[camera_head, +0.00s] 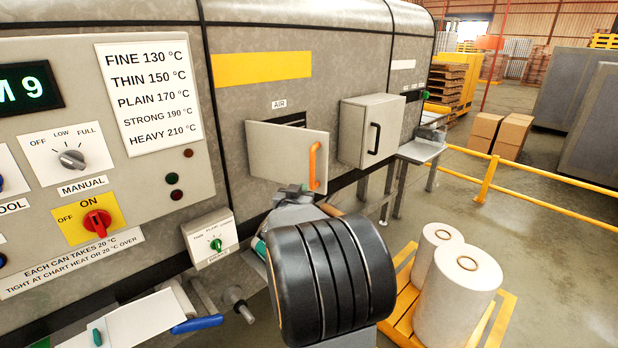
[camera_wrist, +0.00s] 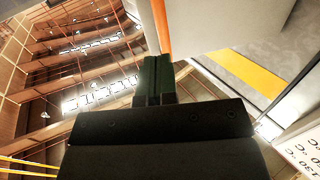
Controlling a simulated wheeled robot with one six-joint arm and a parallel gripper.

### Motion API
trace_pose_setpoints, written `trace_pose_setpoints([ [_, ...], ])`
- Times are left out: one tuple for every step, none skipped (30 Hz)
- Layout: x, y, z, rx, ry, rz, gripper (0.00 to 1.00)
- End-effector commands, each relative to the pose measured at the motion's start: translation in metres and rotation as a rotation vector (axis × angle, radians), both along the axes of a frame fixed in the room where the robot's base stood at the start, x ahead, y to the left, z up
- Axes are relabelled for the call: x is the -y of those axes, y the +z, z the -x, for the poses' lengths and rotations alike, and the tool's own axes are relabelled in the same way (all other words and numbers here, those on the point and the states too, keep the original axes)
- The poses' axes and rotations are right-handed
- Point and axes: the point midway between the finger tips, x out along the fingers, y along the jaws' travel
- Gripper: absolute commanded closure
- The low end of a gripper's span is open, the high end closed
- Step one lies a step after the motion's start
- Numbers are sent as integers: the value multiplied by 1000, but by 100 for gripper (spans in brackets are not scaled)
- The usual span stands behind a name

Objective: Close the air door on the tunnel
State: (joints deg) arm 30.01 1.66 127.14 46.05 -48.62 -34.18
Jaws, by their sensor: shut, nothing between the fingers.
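The air door (camera_head: 275,153) is a grey panel on the tunnel's side, below the AIR label (camera_head: 279,104). It stands partly open, with a dark slot (camera_head: 292,119) showing behind its top edge. An orange upright handle (camera_head: 314,165) is near its right edge. In the wrist view, my gripper (camera_wrist: 153,76) has its dark fingers together and empty. The orange handle (camera_wrist: 162,28) and the pale door panel (camera_wrist: 190,28) are just beyond the fingertips; I cannot tell whether they touch. In the head view, my black arm hides most of the gripper, below the door.
A grey box with a black handle (camera_head: 372,128) sticks out right of the door. A control panel with a red switch (camera_head: 97,223) is at the left. White rolls (camera_head: 455,288) stand on a yellow pallet at the lower right. A yellow rail (camera_head: 488,182) borders the floor.

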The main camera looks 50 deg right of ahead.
Motion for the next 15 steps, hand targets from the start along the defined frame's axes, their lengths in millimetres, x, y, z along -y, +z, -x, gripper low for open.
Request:
trace_pose_setpoints([
  [10, 1, -5, -2, -2, -1, 100],
  [15, 0, -7, -3, -2, -2, 100],
  [21, 1, -11, -2, -1, -2, 100],
  [26, 1, -13, -2, -1, -2, 100],
  [30, 1, -15, 0, -1, -1, 100],
  [36, 0, -18, -2, -1, -1, 100],
  [40, 1, -20, -2, 0, -1, 100],
  [44, 1, -23, -2, 1, -2, 100],
  [48, 1, -25, -1, 0, -2, 100],
  [52, 0, -27, -1, 0, -3, 100],
  [54, 0, -28, -1, 1, -3, 100],
  [58, 1, -30, -1, 2, -2, 100],
  [60, 0, -32, -2, 2, -1, 100],
  [62, 0, -33, -2, 2, -1, 100],
  [64, 0, -34, 0, 2, -1, 100],
])
